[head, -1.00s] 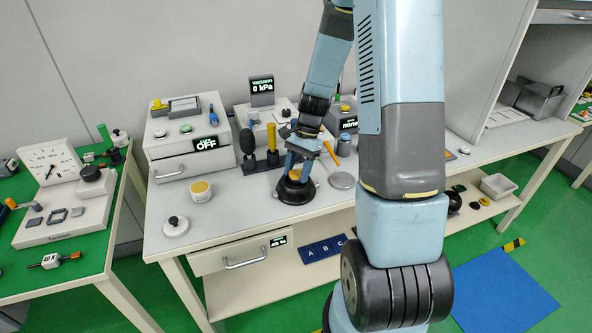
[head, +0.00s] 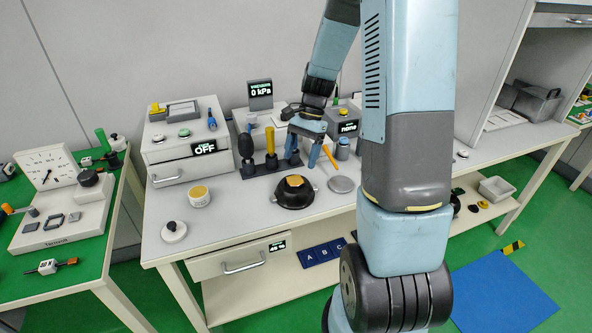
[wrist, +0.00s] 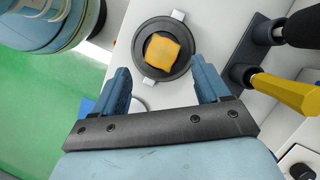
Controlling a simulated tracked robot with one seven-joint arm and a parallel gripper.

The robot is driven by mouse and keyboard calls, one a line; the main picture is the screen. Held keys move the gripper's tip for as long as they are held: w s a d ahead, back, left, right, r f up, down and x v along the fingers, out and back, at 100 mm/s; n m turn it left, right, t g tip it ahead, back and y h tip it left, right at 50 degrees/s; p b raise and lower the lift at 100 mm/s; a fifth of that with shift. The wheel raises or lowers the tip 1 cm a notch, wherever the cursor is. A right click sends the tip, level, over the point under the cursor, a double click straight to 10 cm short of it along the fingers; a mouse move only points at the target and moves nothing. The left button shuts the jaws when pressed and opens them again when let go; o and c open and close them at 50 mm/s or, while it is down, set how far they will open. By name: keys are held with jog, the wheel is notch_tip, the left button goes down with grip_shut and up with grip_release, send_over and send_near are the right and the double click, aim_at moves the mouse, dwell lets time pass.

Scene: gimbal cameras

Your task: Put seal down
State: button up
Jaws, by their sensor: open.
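An orange-yellow, roughly square seal (wrist: 163,51) lies in the middle of a round black holder (wrist: 140,67), as the wrist view shows. In the head view the seal (head: 294,181) sits on top of the black bowl-shaped holder (head: 290,196) on the white bench. My gripper (wrist: 163,85) is open with nothing between its two blue fingers. The holder is ahead of the fingertips and apart from them. In the head view my gripper (head: 303,160) is above and behind the holder, near the tool rack.
A rack of upright tools, with a yellow handle (head: 270,141), stands just left of my gripper. A grey disc (head: 341,184) lies right of the holder. A cream jar (head: 199,196) and a white knobbed lid (head: 174,231) stand to the left. Bench space between jar and holder is clear.

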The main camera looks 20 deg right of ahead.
jog(key=s+a+r+n+t+h, duration=0.1)
jog(key=s+r+n+t, duration=0.2)
jog(key=r, duration=0.6)
jog(key=s+r+n+t+h, duration=0.1)
jog(key=s+r+n+h, duration=0.1)
jog(key=s+r, duration=0.5)
jog(key=s+a+r+n+t, duration=0.2)
jog(key=s+r+n+t, duration=0.2)
jog(key=s, duration=0.7)
notch_tip(320, 180, up, 4)
jog(key=shift+f+n+h, duration=0.2)
jog(key=shift+n+h, duration=0.2)
jog(key=shift+n, duration=0.7)
